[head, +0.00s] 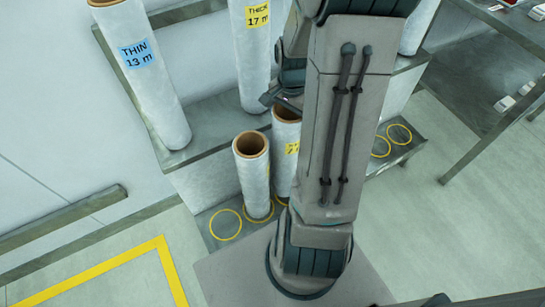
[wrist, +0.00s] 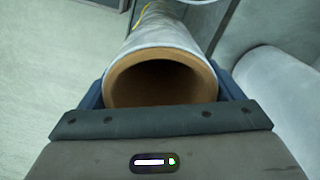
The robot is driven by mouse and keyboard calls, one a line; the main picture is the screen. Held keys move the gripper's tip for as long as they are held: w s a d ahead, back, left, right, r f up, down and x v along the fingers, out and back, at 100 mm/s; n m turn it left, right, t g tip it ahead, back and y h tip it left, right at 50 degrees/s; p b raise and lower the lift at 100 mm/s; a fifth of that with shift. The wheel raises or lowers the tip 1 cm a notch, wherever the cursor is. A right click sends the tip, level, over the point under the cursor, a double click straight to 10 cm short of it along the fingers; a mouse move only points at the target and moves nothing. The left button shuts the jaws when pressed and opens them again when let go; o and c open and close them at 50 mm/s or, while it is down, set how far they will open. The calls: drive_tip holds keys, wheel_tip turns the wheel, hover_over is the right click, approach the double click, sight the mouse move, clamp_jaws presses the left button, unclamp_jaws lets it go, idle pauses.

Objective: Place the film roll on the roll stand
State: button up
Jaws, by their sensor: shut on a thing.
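My gripper (head: 281,98) is mostly hidden behind my arm in the head view. In the wrist view its jaws are shut on a film roll (wrist: 163,55), one on each side of its open brown-cored end. In the head view the held roll appears to be the white one with a yellow label (head: 287,131), partly behind my arm. Its lower end is hidden, so I cannot tell if it touches the ledge. A grey stepped stand (head: 206,183) has yellow rings on its low ledge. Another white roll (head: 252,180) stands upright on a ring beside the held one.
A THIN 13 m roll (head: 155,95) and a THICK 17 m roll (head: 254,70) stand on the upper step. An empty ring (head: 226,225) lies at the ledge's left, more at its right. A dark table (head: 490,60) is at right. Yellow floor marking (head: 120,258) is lower left.

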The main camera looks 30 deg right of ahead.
drive_tip(key=shift+f+b, duration=0.6)
drive_tip(key=shift+f, duration=2.9)
drive_tip(key=shift+f, duration=0.15)
drive_tip(key=o, duration=1.9)
wheel_tip(320, 180, up, 12)
drive_tip(key=p, duration=0.2)
drive_tip(key=s+a+r+n, duration=0.3)
drive_tip(key=a+n, duration=0.1)
drive_tip(key=a, duration=0.1)
drive_tip(key=s+a+r+n+t, duration=0.1)
drive_tip(key=s+a+r+n, duration=0.2)
drive_tip(key=a+n, duration=0.2)
drive_tip(key=s+a+r+n+t, duration=0.1)
drive_tip(key=s+a+r+n, duration=0.2)
drive_tip(key=a+n, duration=0.1)
drive_tip(key=shift+s+a+r, duration=0.1)
drive_tip(key=shift+a+r, duration=0.1)
drive_tip(key=shift+a, duration=0.25)
drive_tip(key=shift+s+a+r, duration=0.1)
drive_tip(key=shift+a+r, duration=0.05)
drive_tip(key=shift+a, duration=0.3)
